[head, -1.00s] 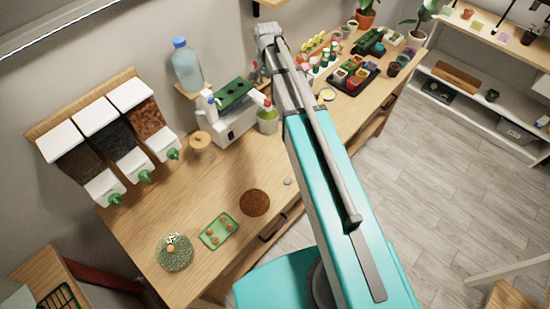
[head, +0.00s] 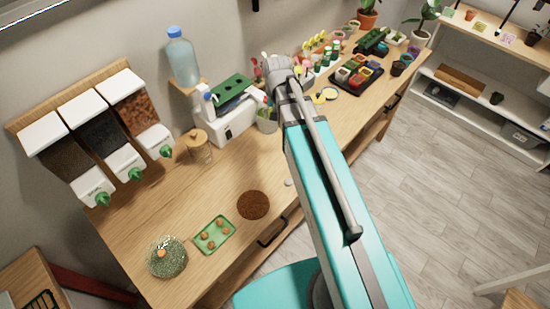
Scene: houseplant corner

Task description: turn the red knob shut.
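I cannot make out a red knob in the head view. The three wall dispensers (head: 100,133) at the left have green knobs or spouts (head: 135,174). My arm reaches from the lower right up to its grey wrist (head: 278,68), over the back part of the wooden bench. The fingers of my gripper do not show; the wrist and arm cover that spot. Small red items (head: 257,70) show just left of the wrist, too small to identify.
On the bench (head: 165,215) stand a white box with a green top (head: 232,118), a cork-lidded jar (head: 199,147), a brown disc (head: 253,205), a green tray (head: 215,235) and a speckled round item (head: 166,257). A blue-capped bottle (head: 183,58) stands behind. Dark trays (head: 356,77) lie beyond my wrist.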

